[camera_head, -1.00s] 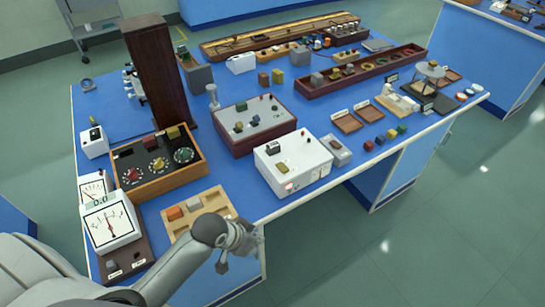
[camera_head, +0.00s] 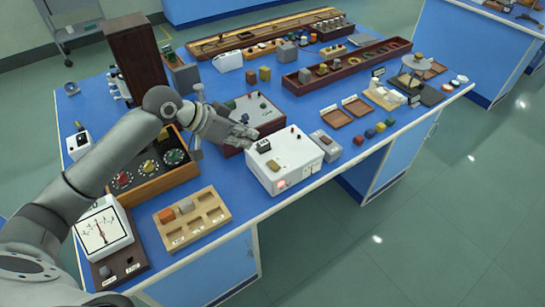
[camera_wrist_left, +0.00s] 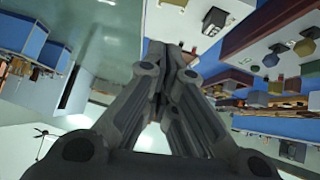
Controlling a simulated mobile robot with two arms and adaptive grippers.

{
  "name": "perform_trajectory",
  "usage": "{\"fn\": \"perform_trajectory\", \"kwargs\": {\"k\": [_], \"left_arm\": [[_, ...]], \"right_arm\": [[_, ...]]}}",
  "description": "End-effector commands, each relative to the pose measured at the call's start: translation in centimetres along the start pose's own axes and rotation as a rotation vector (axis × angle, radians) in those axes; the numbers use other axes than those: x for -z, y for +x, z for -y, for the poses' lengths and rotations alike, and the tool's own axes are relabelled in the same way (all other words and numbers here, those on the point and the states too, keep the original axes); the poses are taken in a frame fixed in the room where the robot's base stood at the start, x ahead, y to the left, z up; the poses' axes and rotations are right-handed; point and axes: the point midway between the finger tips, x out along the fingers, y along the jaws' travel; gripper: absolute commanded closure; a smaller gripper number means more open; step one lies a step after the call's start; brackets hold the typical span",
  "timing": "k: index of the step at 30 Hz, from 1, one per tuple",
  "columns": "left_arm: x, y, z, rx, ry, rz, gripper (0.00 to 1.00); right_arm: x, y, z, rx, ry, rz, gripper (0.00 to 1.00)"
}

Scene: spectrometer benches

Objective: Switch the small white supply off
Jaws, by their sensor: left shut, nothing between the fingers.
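The small white supply (camera_head: 297,176) is a white box near the bench's front edge. A black switch (camera_head: 263,146) sits on its top at the left, and a reddish lit spot (camera_head: 281,184) shows on its front. I cannot read the switch's position. My left gripper (camera_head: 252,135) is shut and empty, its fingertips close to the switch from the upper left; contact cannot be told. In the left wrist view the shut fingers (camera_wrist_left: 168,50) point toward the top, with the white supply (camera_wrist_left: 180,22) and its dark switch (camera_wrist_left: 215,20) ahead. My right gripper is out of view.
A dark red box with a grey panel (camera_head: 250,108) stands just behind, partly covered by my left arm. A wooden tray (camera_head: 207,222) and a dial box (camera_head: 150,185) stand left. A small grey box (camera_head: 325,145) is close on the supply's right.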

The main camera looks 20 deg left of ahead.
Motion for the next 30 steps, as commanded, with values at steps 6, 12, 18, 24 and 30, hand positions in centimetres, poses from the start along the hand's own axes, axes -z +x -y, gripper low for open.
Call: {"fn": "perform_trajectory", "kwargs": {"k": [6,12,18,24,30], "left_arm": [[0.1,-0.1,0.0,-0.001,0.0,-0.002,1.0],[0.1,0.2,0.0,-0.001,-0.001,-0.001,1.0],[0.3,2.6,-0.2,-0.005,-0.003,-0.001,1.0],[0.3,6.5,-0.1,-0.004,-0.004,-0.001,1.0],[0.3,10.0,-0.1,-0.003,-0.003,-0.002,1.0]], "right_arm": [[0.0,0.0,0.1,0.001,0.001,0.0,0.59],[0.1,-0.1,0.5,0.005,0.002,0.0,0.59],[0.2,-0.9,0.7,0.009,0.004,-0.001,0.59],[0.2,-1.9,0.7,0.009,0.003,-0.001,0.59],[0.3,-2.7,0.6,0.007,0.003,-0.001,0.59]]}}
